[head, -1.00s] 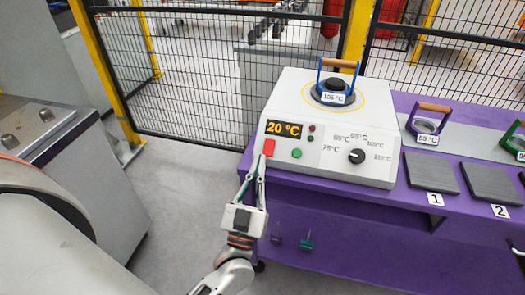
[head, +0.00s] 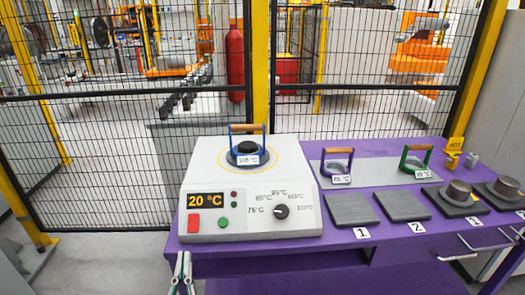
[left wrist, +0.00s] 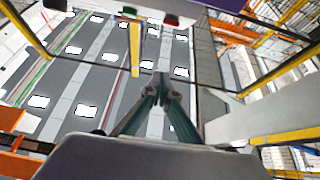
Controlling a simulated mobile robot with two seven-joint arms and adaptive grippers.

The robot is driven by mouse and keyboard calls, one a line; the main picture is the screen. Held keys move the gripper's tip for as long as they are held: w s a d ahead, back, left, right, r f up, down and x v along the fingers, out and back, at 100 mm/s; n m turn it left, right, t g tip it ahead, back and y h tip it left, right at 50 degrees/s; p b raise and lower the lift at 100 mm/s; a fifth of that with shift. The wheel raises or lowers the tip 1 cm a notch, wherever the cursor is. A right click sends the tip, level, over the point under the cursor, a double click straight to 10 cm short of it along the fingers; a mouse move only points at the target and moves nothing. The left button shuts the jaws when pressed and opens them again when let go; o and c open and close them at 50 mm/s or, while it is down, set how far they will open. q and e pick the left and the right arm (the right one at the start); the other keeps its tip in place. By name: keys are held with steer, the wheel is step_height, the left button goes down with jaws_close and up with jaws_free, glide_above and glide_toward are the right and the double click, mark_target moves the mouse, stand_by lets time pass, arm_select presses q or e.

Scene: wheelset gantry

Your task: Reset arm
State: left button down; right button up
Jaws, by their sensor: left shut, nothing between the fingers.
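My left gripper (head: 183,270) shows at the bottom edge of the head view, in front of the purple bench. Its fingers are closed together and empty. In the left wrist view its shut fingertips (left wrist: 161,84) point up, with nothing between them. The white heater box (head: 247,200) on the bench has a display reading 20 °C, a red button (head: 193,223), a green button (head: 223,222) and a black dial (head: 281,211). The fingers are below the front of the box, apart from the buttons. My right gripper is not in view.
A blue ring with a wooden handle (head: 247,144) sits on the heater. Purple (head: 337,170) and green (head: 415,163) handled rings stand to its right. Dark pads 1 (head: 350,209) and 2 (head: 401,206) are empty. A mesh fence (head: 110,150) stands behind the bench (head: 330,255).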

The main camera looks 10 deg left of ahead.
arm_select(q)
steer(key=s+d+f+m+g+h+p, duration=0.1)
steer(key=s+d+f+m+g+h, duration=0.2)
steer(key=f, duration=0.4)
steer(key=d+f+m+g+h+p, duration=0.25)
steer(key=f+g+h, duration=0.2)
steer(key=f, duration=0.25)
steer(key=s+a+f+m+g, duration=0.1)
steer(key=s+f+g, duration=0.4)
steer(key=s+f, duration=0.4)
step_height(320, 180, down, 2)
steer(key=shift+s+a+f, duration=0.15)
steer(key=shift+a+f, duration=0.05)
steer(key=shift+a, duration=0.1)
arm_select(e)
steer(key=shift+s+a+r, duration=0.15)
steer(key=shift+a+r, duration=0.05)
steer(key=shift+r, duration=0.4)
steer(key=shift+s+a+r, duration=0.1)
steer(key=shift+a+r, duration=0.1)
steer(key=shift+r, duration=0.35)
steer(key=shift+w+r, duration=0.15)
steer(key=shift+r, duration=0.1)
